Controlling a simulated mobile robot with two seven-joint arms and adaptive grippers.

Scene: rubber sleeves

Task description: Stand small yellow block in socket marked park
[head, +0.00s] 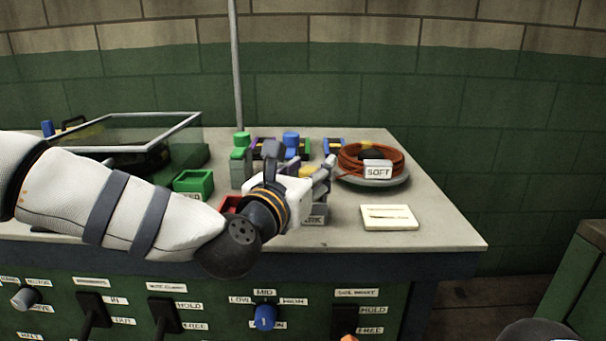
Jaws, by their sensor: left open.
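My left gripper (301,158) reaches in from the left over the table, its two fingers spread apart. A small patch of yellow (307,171) shows between the fingers; it looks like the small yellow block, but its lower part is hidden by the gripper. I cannot tell whether the fingers touch it. A grey socket (316,219) with a label ending in "RK" shows just below and in front of the gripper; the hand hides most of it. My right gripper is not in view.
A green socket (194,181) and a red one (230,204) lie left of the hand. Green (242,155) and blue (291,141) pieces stand behind. A cable coil (352,160) labelled "SOFT" and a cream card (389,217) lie right. A glass-topped case (125,135) is back left.

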